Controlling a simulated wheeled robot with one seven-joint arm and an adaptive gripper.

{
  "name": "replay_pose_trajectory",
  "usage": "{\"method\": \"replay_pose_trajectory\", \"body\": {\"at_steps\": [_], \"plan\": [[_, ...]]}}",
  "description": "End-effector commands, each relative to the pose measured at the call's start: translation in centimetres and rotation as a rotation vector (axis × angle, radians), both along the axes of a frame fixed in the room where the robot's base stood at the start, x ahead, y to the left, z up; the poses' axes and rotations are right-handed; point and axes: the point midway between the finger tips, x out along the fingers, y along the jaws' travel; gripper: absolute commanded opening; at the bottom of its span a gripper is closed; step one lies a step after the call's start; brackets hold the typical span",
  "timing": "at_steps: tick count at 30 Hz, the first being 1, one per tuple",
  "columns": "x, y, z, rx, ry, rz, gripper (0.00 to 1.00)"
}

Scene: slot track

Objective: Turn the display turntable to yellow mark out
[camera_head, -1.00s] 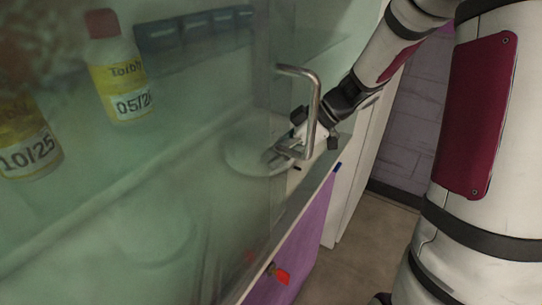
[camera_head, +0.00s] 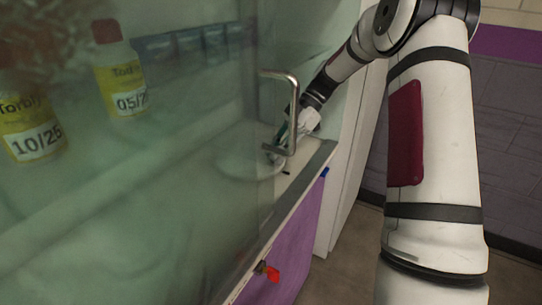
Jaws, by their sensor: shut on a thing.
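The display turntable (camera_head: 245,166) is a pale round disc, seen hazily through a green-tinted glass pane. It lies flat on the shelf near the pane's right edge. I cannot make out a yellow mark on it. My gripper (camera_head: 275,157) is low at the right edge of the turntable, partly behind a metal door handle. It is shut on the turntable's edge, though the fingertips are small and partly hidden, so the exact contact is unclear.
The metal handle (camera_head: 292,112) stands out from the glass pane (camera_head: 150,220), close to my gripper. Two yellow-labelled bottles (camera_head: 121,75) (camera_head: 30,128) stand behind the glass at left. A red knob (camera_head: 272,274) sits on the purple front (camera_head: 293,235). Floor is clear at lower right.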

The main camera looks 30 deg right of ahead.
Motion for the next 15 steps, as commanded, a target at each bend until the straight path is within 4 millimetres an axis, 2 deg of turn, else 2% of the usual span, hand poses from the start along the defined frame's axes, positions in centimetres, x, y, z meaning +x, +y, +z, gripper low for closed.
{"method": "replay_pose_trajectory", "body": {"at_steps": [6,15], "plan": [[0.66,-1.11,-0.01,0.001,0.003,0.017,0.0],[0.8,-1.31,0.0,0.001,0.003,0.02,0.0]]}}
